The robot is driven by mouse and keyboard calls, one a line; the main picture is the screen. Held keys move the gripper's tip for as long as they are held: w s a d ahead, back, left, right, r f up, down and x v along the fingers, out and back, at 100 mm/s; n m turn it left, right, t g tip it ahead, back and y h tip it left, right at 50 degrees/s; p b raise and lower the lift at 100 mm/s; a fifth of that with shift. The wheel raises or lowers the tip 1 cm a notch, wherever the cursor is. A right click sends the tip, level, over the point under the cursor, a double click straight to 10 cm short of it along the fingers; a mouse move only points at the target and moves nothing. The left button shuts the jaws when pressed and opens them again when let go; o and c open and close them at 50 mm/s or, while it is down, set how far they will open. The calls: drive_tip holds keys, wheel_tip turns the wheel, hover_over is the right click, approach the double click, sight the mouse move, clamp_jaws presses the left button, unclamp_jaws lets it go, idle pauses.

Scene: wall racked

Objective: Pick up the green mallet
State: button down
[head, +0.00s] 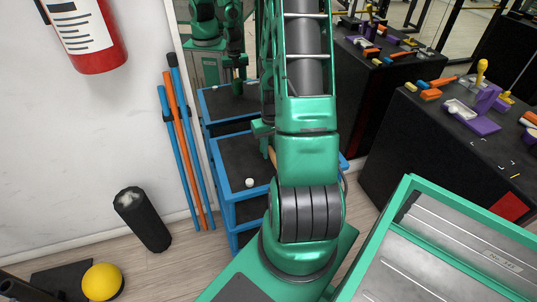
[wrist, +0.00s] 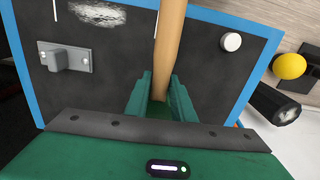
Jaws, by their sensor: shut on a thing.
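The mallet's pale wooden handle (wrist: 170,35) shows in the wrist view, running from the top edge down between my fingers. My gripper (wrist: 160,88) has its two green fingers shut on this handle, one on each side. A green patch lies between the fingers, but I cannot tell whether it is the mallet's head or part of my gripper. In the head view a short piece of the wooden handle (head: 272,157) shows at the left edge of my arm, above the cart. My arm hides most of the mallet there.
A blue-framed cart (head: 228,190) with dark shelves stands below, with a white round piece (head: 249,182) on it. Blue and orange poles (head: 178,150) lean on the wall. A black roller (head: 142,218) and yellow ball (head: 102,282) are at lower left. A dark tool-covered bench (head: 430,150) stands right.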

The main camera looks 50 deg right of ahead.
drive_tip(key=shift+r, duration=0.95)
drive_tip(key=s+a+r, duration=0.2)
drive_tip(key=a+r, duration=0.4)
drive_tip(key=a, duration=0.5)
drive_tip(key=shift+a+r, duration=0.25)
drive_tip(key=shift+r, duration=0.1)
